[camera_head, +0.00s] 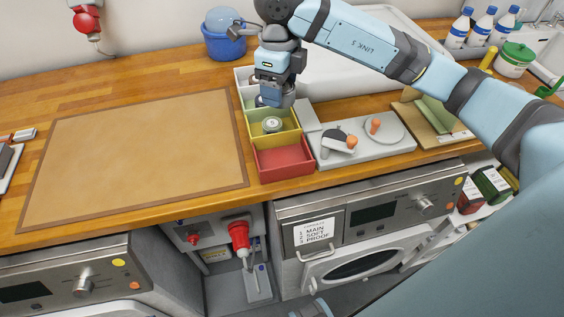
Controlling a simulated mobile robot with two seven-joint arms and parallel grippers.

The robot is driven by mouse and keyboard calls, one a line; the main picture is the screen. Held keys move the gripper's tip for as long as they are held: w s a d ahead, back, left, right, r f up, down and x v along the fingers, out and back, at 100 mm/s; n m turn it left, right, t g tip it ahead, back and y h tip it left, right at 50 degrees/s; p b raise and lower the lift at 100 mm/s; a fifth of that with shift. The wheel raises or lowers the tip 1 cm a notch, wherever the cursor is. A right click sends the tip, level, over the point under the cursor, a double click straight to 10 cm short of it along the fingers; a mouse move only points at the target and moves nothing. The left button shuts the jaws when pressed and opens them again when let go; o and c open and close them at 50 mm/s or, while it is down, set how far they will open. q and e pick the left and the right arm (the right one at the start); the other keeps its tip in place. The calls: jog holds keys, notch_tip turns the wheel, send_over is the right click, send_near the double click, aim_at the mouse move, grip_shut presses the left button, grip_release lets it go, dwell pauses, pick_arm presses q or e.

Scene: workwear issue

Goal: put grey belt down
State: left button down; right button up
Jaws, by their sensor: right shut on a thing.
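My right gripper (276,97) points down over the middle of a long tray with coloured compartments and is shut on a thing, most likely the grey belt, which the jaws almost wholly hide. The tray has a green section, a yellow section (290,136) and a red section (284,161), with a pale section at the far end. A small round coil with a letter or number on top (272,124) lies in the yellow section, just below the gripper. The red section is empty. My left gripper cannot be made out.
A large brown mat (140,140) lies bare left of the tray. A grey board (363,150) with orange-handled tools stands right of it. A blue tub (224,43) is behind. Washing machines stand under the wooden counter. My right arm spans the upper right.

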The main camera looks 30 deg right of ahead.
aim_at(282, 160)
jog(key=m, duration=0.6)
jog(key=shift+s+r+m+b, duration=0.25)
jog(key=shift+r+m+b, duration=0.05)
jog(key=shift+b, duration=0.05)
jog(key=shift+f, duration=0.3)
notch_tip(282, 160, down, 19)
jog(key=shift+d+f, duration=0.1)
jog(key=shift+f, duration=0.1)
jog(key=o, duration=0.5)
jog(key=shift+f+b, duration=0.15)
jog(key=shift+b, duration=0.15)
jog(key=o, duration=0.5)
